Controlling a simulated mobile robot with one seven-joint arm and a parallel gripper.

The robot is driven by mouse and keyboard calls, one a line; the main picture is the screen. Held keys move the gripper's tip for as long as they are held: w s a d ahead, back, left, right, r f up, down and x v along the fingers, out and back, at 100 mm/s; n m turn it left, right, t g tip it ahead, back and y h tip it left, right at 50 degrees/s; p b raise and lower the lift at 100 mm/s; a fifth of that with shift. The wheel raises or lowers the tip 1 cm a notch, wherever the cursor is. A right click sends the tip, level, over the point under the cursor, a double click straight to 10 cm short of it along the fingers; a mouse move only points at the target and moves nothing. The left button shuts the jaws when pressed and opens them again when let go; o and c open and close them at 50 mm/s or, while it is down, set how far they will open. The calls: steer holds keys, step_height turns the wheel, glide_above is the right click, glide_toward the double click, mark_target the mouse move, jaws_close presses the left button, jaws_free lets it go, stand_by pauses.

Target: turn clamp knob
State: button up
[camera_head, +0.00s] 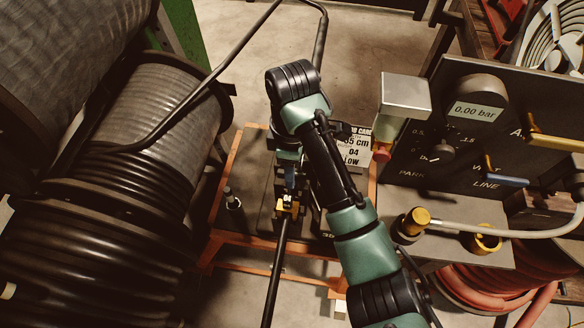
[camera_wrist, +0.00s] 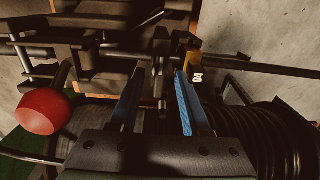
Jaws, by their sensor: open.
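My gripper (camera_wrist: 162,72) is open over the crimper, with its two blue-sided fingers apart. Dark crimper parts (camera_wrist: 161,48) show beyond and between the fingertips; I cannot tell which of them is the clamp knob, or whether the fingers touch it. A yellow fitting marked 04 (camera_wrist: 195,72) sits just beside the right finger. A black hose (camera_head: 278,268) runs from the fitting toward the bottom edge. A red ball knob (camera_wrist: 42,111) is left of the gripper.
A large drum of black hose (camera_head: 95,235) stands left of the orange-framed bench (camera_head: 222,190). A small upright post (camera_head: 233,200) stands on the bench. A dark gauge panel (camera_head: 440,150) reading 0.00 bar is at right, with a yellow fitting (camera_head: 416,220) below it.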

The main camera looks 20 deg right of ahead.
jaws_close()
